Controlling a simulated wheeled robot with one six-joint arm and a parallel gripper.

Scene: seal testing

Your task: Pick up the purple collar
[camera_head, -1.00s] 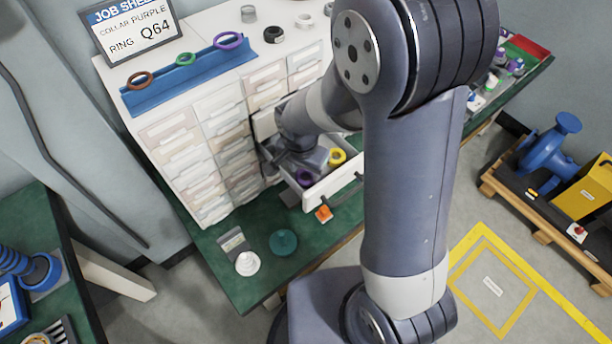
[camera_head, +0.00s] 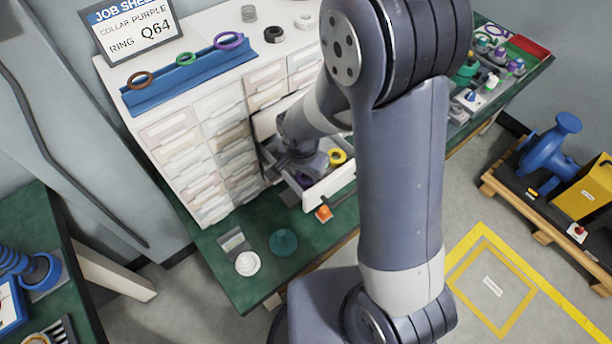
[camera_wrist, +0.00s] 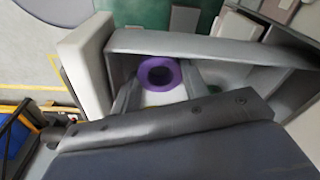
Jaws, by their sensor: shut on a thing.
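The purple collar (camera_wrist: 160,60) is a ring standing between the two fingers of my gripper (camera_wrist: 160,82) inside an open drawer (camera_wrist: 190,44) in the wrist view. The fingers are shut on it from both sides. The collar still shows within the drawer walls, and I cannot tell whether it touches the floor. In the head view a small purple part of it (camera_head: 303,179) shows in the drawer below my gripper, with my wrist covering much of the rest.
A yellow ring (camera_head: 337,157) lies in the same drawer. A green piece (camera_wrist: 228,93) shows in the wrist view. A blue rail (camera_head: 185,77) on the cabinet holds brown, green and purple rings.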

